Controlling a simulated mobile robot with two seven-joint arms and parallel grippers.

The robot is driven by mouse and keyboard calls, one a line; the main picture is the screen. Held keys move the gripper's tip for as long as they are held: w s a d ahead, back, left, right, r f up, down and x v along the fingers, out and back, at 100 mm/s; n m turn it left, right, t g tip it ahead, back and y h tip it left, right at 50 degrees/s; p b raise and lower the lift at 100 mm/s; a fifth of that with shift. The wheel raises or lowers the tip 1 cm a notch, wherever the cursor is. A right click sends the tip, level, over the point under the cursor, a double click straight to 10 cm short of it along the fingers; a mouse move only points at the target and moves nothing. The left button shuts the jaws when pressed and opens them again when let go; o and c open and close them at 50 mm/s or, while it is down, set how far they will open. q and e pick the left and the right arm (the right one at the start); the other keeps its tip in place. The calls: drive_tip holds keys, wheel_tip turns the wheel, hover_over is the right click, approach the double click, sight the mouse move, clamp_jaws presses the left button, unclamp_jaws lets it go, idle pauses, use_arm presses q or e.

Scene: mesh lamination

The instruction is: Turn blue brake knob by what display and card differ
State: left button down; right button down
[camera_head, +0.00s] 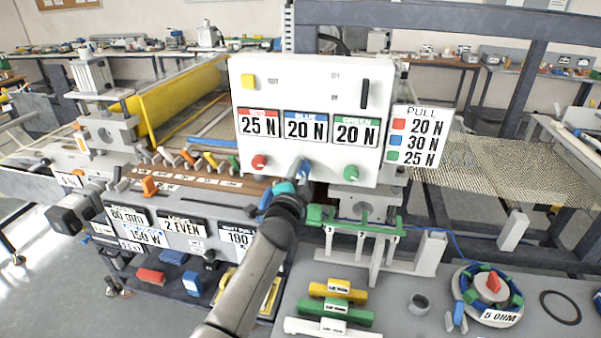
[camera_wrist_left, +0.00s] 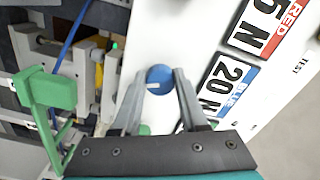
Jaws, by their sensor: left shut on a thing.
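A white panel (camera_head: 310,82) carries three displays: red 25 N (camera_head: 259,124), blue 20 N (camera_head: 306,126) and green 20 N (camera_head: 356,131). The PULL card (camera_head: 418,136) at its right lists red 20 N, blue 30 N and green 25 N. Below the displays are a red knob (camera_head: 259,162) and a green knob (camera_head: 351,172). My right gripper is not in view.
A green bracket (camera_head: 360,226) stands just below the panel, close to my left gripper. Yellow and green handled pieces (camera_head: 338,290) and a round tray (camera_head: 487,318) lie on the bench at right. Mesh (camera_head: 500,172) stretches behind the card.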

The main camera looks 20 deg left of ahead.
use_arm(q)
drive_tip(key=shift+m, duration=0.6)
drive_tip(key=shift+c, duration=2.2)
unclamp_jaws()
drive_tip(key=s+d, duration=0.2)
drive_tip(key=s, duration=1.3)
drive_tip(key=shift+d, duration=0.4)
